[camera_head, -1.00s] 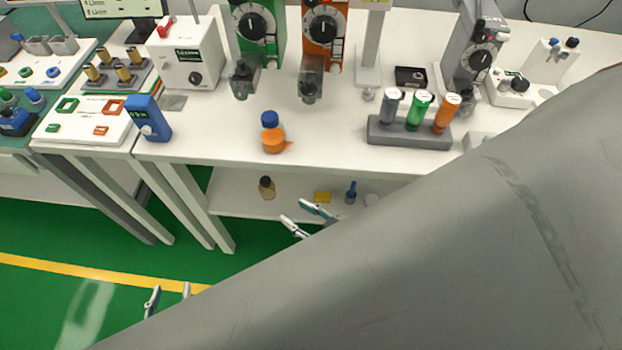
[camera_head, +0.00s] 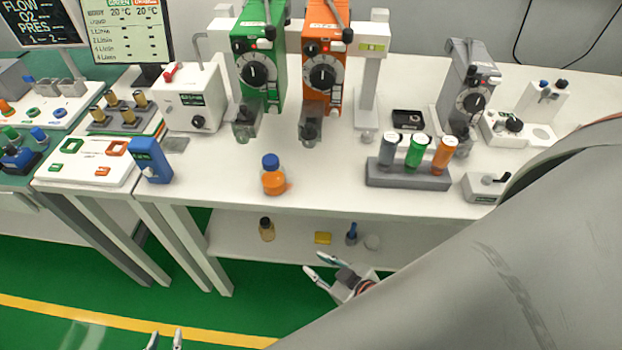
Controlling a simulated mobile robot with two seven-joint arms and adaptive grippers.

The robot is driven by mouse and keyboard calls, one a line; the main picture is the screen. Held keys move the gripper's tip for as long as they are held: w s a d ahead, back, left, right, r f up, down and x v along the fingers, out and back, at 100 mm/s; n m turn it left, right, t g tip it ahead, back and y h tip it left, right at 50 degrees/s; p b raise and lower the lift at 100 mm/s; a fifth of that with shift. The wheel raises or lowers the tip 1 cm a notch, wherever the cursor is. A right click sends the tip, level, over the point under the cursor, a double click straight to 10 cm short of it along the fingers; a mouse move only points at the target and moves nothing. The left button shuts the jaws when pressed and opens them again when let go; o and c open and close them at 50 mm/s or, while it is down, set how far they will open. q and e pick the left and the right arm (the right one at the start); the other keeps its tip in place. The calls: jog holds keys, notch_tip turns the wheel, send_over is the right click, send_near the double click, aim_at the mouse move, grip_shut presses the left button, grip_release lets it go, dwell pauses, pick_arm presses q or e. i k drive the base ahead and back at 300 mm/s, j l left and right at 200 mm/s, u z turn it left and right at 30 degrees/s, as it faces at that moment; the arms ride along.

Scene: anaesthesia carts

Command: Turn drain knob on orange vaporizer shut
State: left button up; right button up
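The orange vaporizer (camera_head: 324,62) stands at the back of the white table, with a black dial on its front. At its foot is a grey translucent block with a dark knob (camera_head: 309,131), probably the drain knob; its setting is too small to tell. My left gripper (camera_head: 165,340) shows only its fingertips at the bottom edge, apart and empty. My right gripper (camera_head: 316,265) is in front of the table's lower shelf, below the tabletop, fingers apart and empty. Both are well away from the vaporizer.
A green vaporizer (camera_head: 258,70) stands left of the orange one. An orange bottle with a blue cap (camera_head: 273,178) stands on the table in front. A rack (camera_head: 408,178) of three bottles stands to the right. My large grey arm link covers the lower right.

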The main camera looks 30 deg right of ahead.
aim_at(310, 145)
jog(key=j+z, duration=0.1)
jog(key=z, duration=0.95)
jog(key=j+z, duration=0.9)
jog(key=k+j+z, duration=0.2)
jog(key=j, duration=0.2)
jog(key=k+j+z, duration=0.15)
jog(key=j, duration=0.2)
jog(key=k, duration=0.05)
